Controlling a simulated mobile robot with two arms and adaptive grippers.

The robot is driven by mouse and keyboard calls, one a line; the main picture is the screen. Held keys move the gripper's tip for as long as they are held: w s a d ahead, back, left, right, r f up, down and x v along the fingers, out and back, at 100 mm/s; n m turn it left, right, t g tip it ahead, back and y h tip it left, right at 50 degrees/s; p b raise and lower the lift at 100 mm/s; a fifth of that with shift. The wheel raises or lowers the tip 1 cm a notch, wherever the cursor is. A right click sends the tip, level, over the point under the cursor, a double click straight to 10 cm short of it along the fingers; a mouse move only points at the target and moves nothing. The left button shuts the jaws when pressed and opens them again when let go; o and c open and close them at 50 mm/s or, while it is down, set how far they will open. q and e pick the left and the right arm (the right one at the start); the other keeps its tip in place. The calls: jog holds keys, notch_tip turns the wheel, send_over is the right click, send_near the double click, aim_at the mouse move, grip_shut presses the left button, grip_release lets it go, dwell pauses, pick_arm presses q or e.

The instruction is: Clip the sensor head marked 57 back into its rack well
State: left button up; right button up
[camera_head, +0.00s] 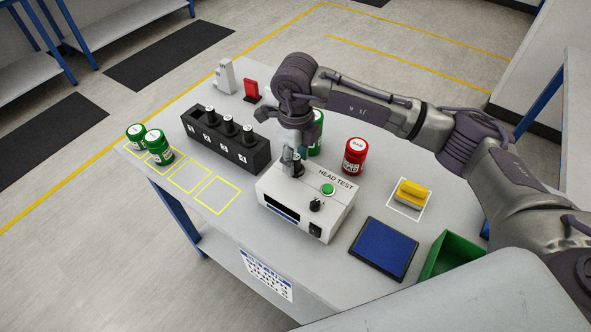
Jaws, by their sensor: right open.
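The black rack (222,146) has numbered wells along its front, and dark sensor heads with pale tops (228,126) stand in it. The white HEAD TEST box (318,204) stands to the right of the rack. A dark sensor head (297,168) shows on top of the box, right under my right gripper (291,155). The gripper points down and is open; its fingers are small and partly merge with the head, so I cannot tell whether they touch it. The mark 57 is not readable on any head. My left gripper is not in view.
Green jars (159,148) stand at the left by yellow outlined squares. A red BAD jar (355,157) and a partly hidden green jar (317,134) stand behind the box. A blue pad (383,249), yellow block (412,193) and green bin (452,254) lie to the right.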

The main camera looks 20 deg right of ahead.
grip_shut()
jog(key=shift+r+p, duration=0.5)
jog(key=shift+r, duration=0.65)
dwell(0.8)
jog(key=shift+r+p, duration=1.4)
jog(key=shift+r, duration=1.75)
jog(key=shift+r, duration=0.1)
